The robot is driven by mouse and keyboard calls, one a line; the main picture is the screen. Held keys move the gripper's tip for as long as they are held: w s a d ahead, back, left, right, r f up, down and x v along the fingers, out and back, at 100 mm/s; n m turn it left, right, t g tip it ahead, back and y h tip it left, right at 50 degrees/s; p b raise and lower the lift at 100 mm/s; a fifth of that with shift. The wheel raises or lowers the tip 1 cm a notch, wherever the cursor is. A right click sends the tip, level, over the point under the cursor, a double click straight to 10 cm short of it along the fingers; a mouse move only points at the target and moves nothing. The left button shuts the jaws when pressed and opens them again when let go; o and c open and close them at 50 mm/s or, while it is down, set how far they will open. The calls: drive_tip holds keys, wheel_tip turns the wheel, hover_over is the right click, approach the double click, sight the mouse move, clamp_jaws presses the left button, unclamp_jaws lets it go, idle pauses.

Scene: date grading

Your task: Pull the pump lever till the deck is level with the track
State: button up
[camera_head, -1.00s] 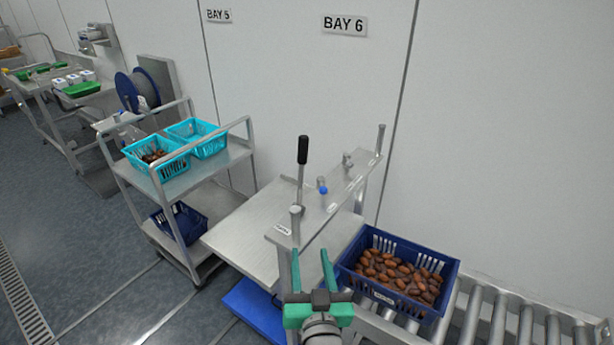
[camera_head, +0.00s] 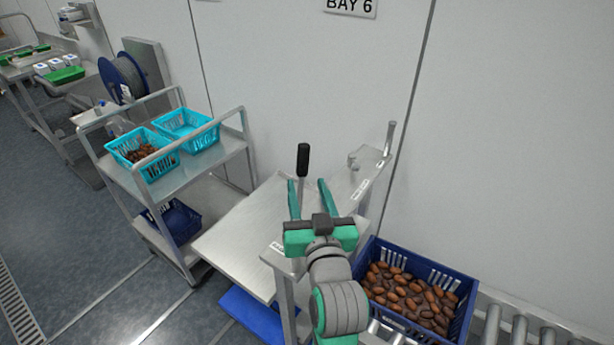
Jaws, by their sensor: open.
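The pump lever (camera_head: 303,160) stands upright, with a black grip on a thin metal shaft. My gripper (camera_head: 309,182) is open, its two green fingers pointing away from the camera. In this view the fingertips lie to either side of the lever's shaft, just below the black grip. I cannot tell whether the shaft is between them in depth or beyond them. The deck (camera_head: 235,238) is a bare grey metal plate left of the gripper. The roller track (camera_head: 511,329) runs at the lower right. My arm hides the join between deck and track, so their relative height is unclear.
A blue crate of dates (camera_head: 463,322) sits on the track's near end, right of my arm. A metal trolley (camera_head: 205,167) with two turquoise baskets (camera_head: 184,127) stands left of the deck. The wall is close behind. A blue base (camera_head: 252,316) lies under the deck.

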sight(299, 160)
drive_tip(key=w, duration=0.3)
drive_tip(key=w+a, duration=0.1)
drive_tip(key=w, duration=0.7)
drive_tip(key=shift+a, duration=0.35)
